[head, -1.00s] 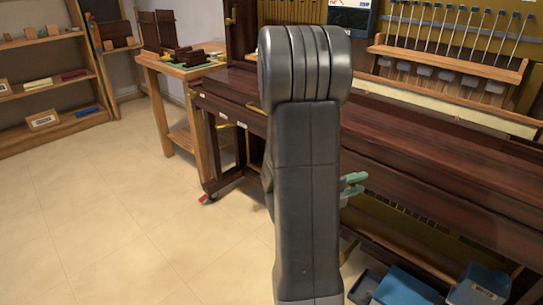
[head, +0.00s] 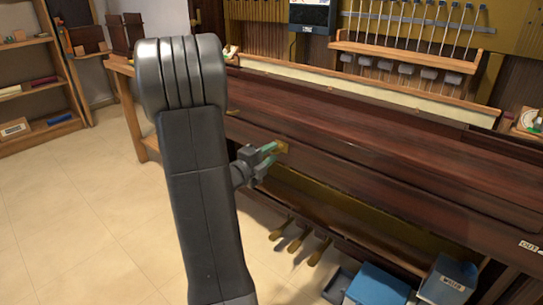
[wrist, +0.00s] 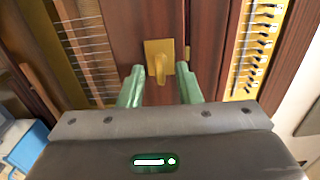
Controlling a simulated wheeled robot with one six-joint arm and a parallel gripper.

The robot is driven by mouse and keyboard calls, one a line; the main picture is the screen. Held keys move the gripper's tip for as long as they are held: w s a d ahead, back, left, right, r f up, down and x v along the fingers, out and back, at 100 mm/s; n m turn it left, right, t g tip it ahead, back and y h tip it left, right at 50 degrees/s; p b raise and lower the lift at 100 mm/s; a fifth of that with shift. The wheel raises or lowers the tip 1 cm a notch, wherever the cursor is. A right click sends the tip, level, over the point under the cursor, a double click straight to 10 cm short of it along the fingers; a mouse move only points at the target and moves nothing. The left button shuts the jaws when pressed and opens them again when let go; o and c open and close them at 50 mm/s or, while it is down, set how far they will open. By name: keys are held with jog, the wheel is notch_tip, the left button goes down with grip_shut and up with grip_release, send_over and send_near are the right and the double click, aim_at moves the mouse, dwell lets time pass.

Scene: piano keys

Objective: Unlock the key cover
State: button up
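The key cover (head: 400,157) is a long dark red-brown wooden lid on the piano front, and it looks closed. A brass lock plate (head: 282,146) sits on the front face. In the wrist view the brass plate (wrist: 159,50) shows a small lever or turn piece (wrist: 156,70) low on it. My gripper (head: 270,153) is right by the plate in the head view. In the wrist view my gripper (wrist: 161,76) has its two green fingers apart, one on each side of the brass piece. I cannot tell whether they touch it.
Brass pedals (head: 297,240) hang below the piano. Blue boxes (head: 378,286) stand on the floor at the lower right. A rack of hammers (head: 410,65) is above the lid. Shelves (head: 35,85) stand at the far left, with open tiled floor in front.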

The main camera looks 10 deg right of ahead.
jog(key=shift+w+d, duration=0.35)
jog(key=shift+d, duration=0.15)
grip_shut()
